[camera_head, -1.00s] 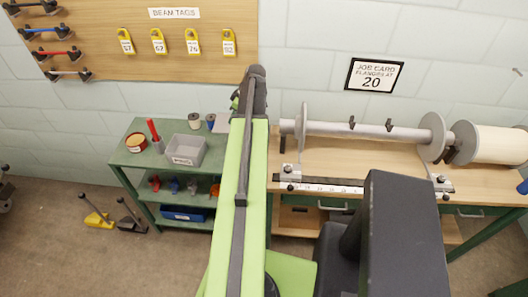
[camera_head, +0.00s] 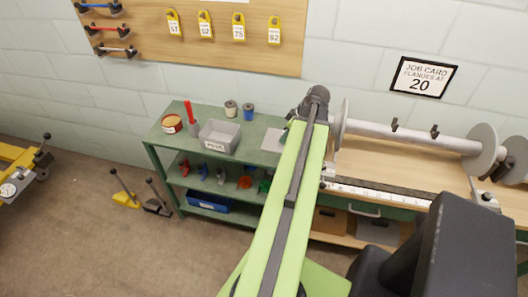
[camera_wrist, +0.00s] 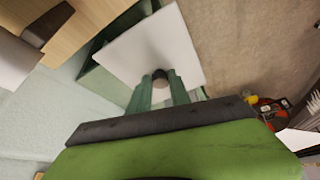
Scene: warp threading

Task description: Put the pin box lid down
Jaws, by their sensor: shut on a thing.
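The pin box lid (camera_wrist: 135,50) is a flat, pale square plate with a dark knob (camera_wrist: 160,75). In the wrist view my gripper (camera_wrist: 161,84) is shut on the knob with its green fingers. In the head view the lid (camera_head: 271,141) shows as a grey plate at the left side of my arm, by the right end of the green shelf unit; my gripper is hidden there behind the arm. The open grey pin box (camera_head: 220,136), with a label on its front, stands on the shelf top left of the lid. I cannot tell the lid's height.
A red-brown tin (camera_head: 172,124), a red upright tool (camera_head: 190,112) and two spools (camera_head: 231,108) (camera_head: 249,111) share the shelf top (camera_head: 160,138). The wooden bench (camera_head: 385,165) with a flanged roller (camera_head: 420,137) stands at the right.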

